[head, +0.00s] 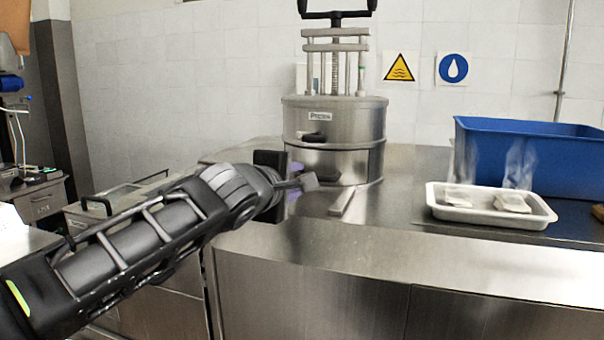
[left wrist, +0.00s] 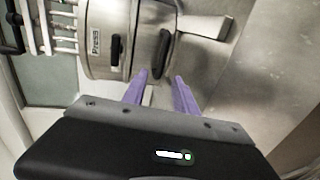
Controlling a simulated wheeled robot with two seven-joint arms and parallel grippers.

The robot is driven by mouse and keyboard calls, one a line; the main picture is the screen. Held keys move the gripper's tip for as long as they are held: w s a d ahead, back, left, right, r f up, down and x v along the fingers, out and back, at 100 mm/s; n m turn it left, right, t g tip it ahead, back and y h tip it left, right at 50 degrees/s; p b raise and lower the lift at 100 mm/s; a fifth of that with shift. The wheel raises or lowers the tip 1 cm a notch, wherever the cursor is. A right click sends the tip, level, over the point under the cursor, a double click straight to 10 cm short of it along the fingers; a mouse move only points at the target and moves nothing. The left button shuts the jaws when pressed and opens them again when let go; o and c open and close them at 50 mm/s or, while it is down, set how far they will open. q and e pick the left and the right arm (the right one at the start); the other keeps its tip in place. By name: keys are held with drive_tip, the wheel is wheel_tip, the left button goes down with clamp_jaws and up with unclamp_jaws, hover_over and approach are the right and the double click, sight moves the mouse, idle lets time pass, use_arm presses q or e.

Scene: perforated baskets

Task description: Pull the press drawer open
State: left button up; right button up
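The press (head: 335,115) is a round steel cylinder labelled "Press" that stands on the steel counter with a screw frame on top. One black handle (head: 313,137) shows on its upper front. In the left wrist view the press (left wrist: 103,20) lies sideways, with the upper handle (left wrist: 115,49) and a second black handle (left wrist: 159,52) on the lower drawer section (left wrist: 146,30). My left gripper (head: 300,182) is at the lower front of the press. Its purple fingers (left wrist: 160,84) are apart, with the lower handle just beyond their tips; contact is not clear. My right gripper is not in view.
A white tray (head: 470,215) with two steaming packets stands on the counter (head: 300,250) to the right, before a blue bin (head: 530,150). A flat metal spout (head: 342,201) sticks out at the press base. A lower steel unit (head: 110,205) is at left.

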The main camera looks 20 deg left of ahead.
sight(329, 159)
use_arm(q)
drive_tip(key=p+x, duration=0.2)
drive_tip(key=x, duration=0.2)
drive_tip(key=shift+w, duration=0.15)
drive_tip(key=shift+w+f, duration=0.2)
drive_tip(key=shift+w, duration=0.35)
clamp_jaws()
idle(0.8)
